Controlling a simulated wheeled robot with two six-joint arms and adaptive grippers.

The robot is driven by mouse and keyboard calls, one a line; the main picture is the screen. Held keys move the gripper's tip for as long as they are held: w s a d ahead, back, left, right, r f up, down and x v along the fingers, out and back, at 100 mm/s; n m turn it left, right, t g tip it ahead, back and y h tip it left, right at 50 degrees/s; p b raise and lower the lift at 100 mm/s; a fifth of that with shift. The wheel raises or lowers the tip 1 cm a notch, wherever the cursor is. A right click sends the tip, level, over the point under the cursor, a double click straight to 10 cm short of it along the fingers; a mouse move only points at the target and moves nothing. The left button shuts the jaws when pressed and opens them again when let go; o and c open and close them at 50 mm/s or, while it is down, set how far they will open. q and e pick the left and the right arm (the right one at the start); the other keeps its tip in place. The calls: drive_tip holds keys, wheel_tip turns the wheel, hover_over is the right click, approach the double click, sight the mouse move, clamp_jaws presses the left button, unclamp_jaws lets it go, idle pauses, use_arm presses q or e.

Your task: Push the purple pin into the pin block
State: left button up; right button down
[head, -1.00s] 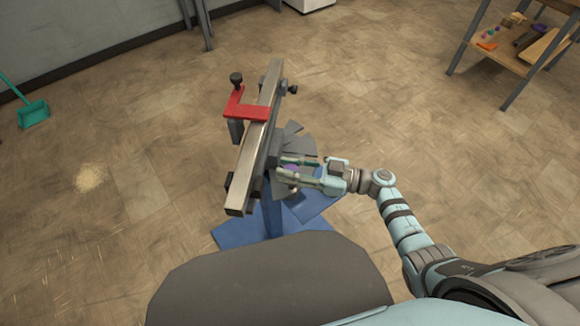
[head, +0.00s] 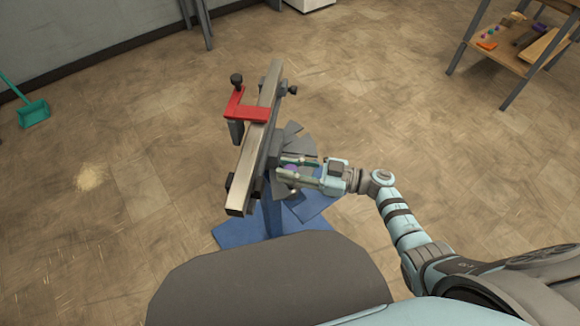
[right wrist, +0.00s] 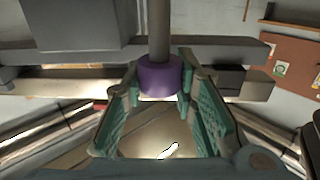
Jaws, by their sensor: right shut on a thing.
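The purple pin (right wrist: 160,76) shows in the right wrist view as a purple collar with a grey shaft running up from it. My right gripper (right wrist: 158,78) has its two green-padded fingers on either side of the purple collar, shut on it. A grey block (right wrist: 78,24) shows at the upper left of the wrist view. I cannot tell how deep the pin sits. My left gripper is not in view.
A long metal beam (head: 249,160) stands on a blue base (head: 245,233), with a red clamp (head: 247,112) across it. Grey fan-like plates (head: 291,133) sit beside the gripper. A wooden shelf (head: 517,52) stands at the upper right. The floor around is open.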

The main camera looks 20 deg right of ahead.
idle(0.5)
drive_tip(key=shift+f+b, duration=1.85)
drive_tip(key=shift+f, duration=0.4)
drive_tip(key=c, duration=1.2)
unclamp_jaws()
drive_tip(key=shift+s+d, duration=0.15)
drive_tip(key=shift+d, duration=0.15)
drive_tip(key=v, duration=1.1)
drive_tip(key=shift+s+d, duration=0.1)
drive_tip(key=shift+d, duration=0.1)
